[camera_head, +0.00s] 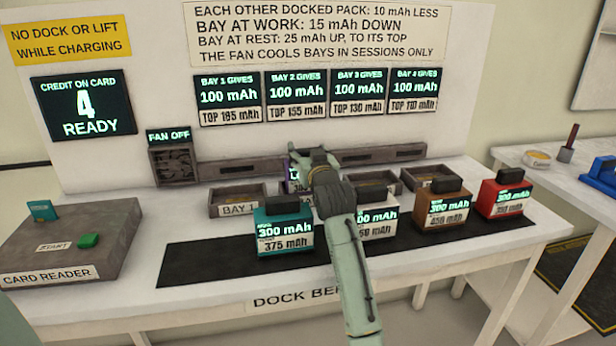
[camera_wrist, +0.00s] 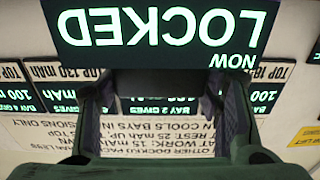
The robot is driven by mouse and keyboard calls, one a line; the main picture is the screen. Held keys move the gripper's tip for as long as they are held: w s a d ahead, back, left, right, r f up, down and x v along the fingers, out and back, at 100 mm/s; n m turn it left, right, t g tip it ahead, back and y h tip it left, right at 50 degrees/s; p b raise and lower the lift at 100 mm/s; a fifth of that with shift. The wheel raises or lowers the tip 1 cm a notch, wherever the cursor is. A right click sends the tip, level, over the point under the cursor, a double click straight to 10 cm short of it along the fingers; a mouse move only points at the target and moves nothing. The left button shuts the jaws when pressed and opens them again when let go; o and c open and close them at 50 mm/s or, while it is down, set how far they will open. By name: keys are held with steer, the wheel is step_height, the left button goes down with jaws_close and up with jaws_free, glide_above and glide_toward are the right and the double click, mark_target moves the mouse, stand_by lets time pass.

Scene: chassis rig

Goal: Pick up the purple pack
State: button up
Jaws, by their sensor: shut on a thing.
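The purple pack (camera_head: 294,180) sits at the second bay of the dock, mostly hidden behind my gripper (camera_head: 313,160) and arm in the head view. A sliver of its purple side and a display beginning "LO" show. In the wrist view its display (camera_wrist: 160,32) reads "LOCKED NOW", upside down. My gripper (camera_wrist: 163,110) is shut on the pack's dark handle (camera_wrist: 160,84), with one finger on each side. I see no clear gap between pack and bay; its base is hidden.
Bay 1 (camera_head: 222,209) is empty. Teal (camera_head: 284,228), white (camera_head: 377,224), brown (camera_head: 443,206) and red (camera_head: 502,198) packs stand in front of the dock. The card reader (camera_head: 60,262) is at left. Signs read "FAN OFF" and "Credit on card 4 ready".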

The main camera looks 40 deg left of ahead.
jaws_close()
steer(key=shift+r, duration=0.1)
stand_by(0.3)
steer(key=shift+r, duration=0.15)
